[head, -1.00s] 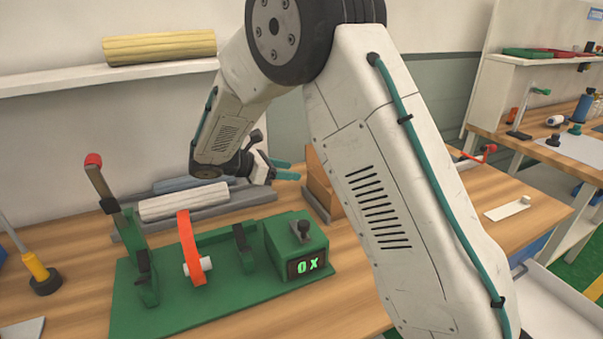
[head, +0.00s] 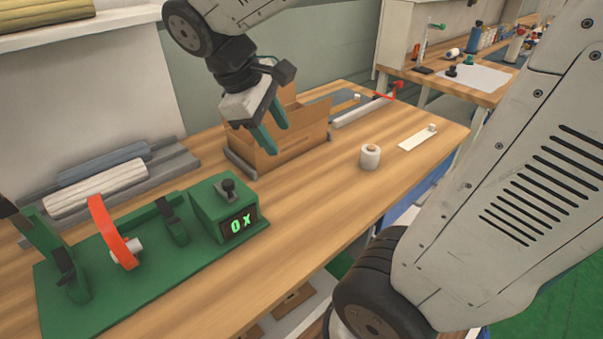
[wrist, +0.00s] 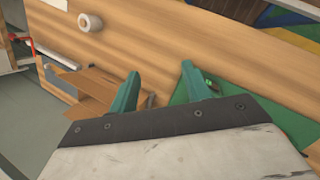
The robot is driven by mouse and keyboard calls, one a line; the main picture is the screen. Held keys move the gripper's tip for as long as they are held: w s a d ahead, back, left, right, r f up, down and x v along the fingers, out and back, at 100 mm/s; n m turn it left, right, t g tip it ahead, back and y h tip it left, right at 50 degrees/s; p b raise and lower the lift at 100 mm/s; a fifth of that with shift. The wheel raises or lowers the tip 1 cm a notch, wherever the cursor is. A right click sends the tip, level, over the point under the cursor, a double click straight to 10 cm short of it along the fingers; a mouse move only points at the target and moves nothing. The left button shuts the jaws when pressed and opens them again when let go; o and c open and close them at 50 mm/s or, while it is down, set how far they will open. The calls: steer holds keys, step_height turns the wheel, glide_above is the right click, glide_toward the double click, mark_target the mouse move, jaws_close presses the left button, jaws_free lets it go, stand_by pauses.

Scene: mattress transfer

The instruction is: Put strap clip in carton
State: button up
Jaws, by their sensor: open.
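The brown open carton (head: 315,128) stands on the wooden workbench, its flaps spread; it also shows in the wrist view (wrist: 97,88), left of the fingers. My gripper (head: 278,139) has its two teal fingers apart and pointing down, in front of the carton in the head view. In the wrist view the gap between the fingers (wrist: 160,70) holds nothing. I cannot pick out a strap clip with certainty in either view. The carton's inside is mostly hidden by its walls and my gripper.
A green fixture (head: 150,268) with an orange band (head: 107,230) and a display reading "0 X" fills the bench's left. A white roll (head: 370,157) and a flat pale piece (head: 417,138) lie to the right. Bare wood lies between the fixture and the roll.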

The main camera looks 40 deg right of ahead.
steer(key=s+a+m+t+y, duration=0.1)
steer(key=s+a+m+y, duration=0.1)
steer(key=s, duration=0.3)
steer(key=s+a+f+m+t+y, duration=0.1)
steer(key=s+m+y, duration=0.1)
steer(key=s, duration=0.4)
steer(key=shift+s+a+f+m+t, duration=0.25)
steer(key=shift+a+m+t, duration=0.15)
steer(key=shift+m, duration=0.5)
